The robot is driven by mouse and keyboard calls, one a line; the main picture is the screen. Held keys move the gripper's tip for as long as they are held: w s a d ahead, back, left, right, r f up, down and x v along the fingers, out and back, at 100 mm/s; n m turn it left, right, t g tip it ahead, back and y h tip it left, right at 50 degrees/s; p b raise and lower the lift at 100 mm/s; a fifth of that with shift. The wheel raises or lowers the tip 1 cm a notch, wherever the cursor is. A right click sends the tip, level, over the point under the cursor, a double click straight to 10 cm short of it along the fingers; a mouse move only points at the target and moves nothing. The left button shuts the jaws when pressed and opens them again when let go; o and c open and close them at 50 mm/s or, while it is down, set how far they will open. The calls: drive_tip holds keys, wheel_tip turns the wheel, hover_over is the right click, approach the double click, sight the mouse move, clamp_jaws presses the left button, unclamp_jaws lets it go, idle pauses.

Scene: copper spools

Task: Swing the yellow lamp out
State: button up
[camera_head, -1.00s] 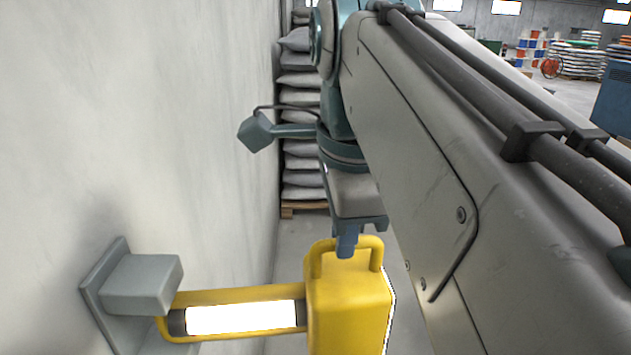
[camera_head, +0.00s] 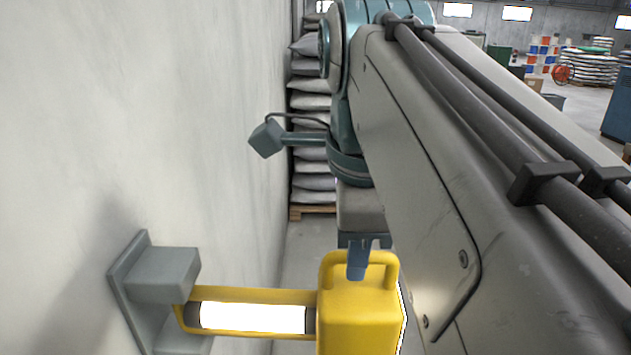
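The yellow lamp (camera_head: 358,318) is at the bottom centre of the head view. Its lit white tube (camera_head: 252,317) runs left in a yellow frame to a grey wall bracket (camera_head: 163,274). A yellow loop handle (camera_head: 391,272) stands on top of the lamp's box-shaped body. My gripper (camera_head: 357,268) points down at this handle, with a blue-grey finger in front of its top bar. It appears shut on the handle; the far finger is mostly hidden. The lower part of the lamp is cut off by the picture edge.
A pale wall (camera_head: 150,120) fills the left side, close to the lamp and my gripper. Stacked sacks (camera_head: 312,102) on a wooden pallet (camera_head: 312,212) stand behind. My large arm link covers the right. Open floor with spools and shelves shows far right.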

drive_tip(key=shift+d, duration=0.1)
wheel_tip(320, 180, up, 14)
drive_tip(key=s+p, duration=0.2)
drive_tip(key=p, duration=0.8)
drive_tip(key=shift+s+f, duration=0.15)
drive_tip(key=shift+s, duration=0.25)
drive_tip(key=shift+a, duration=0.2)
drive_tip(key=shift+d, duration=0.1)
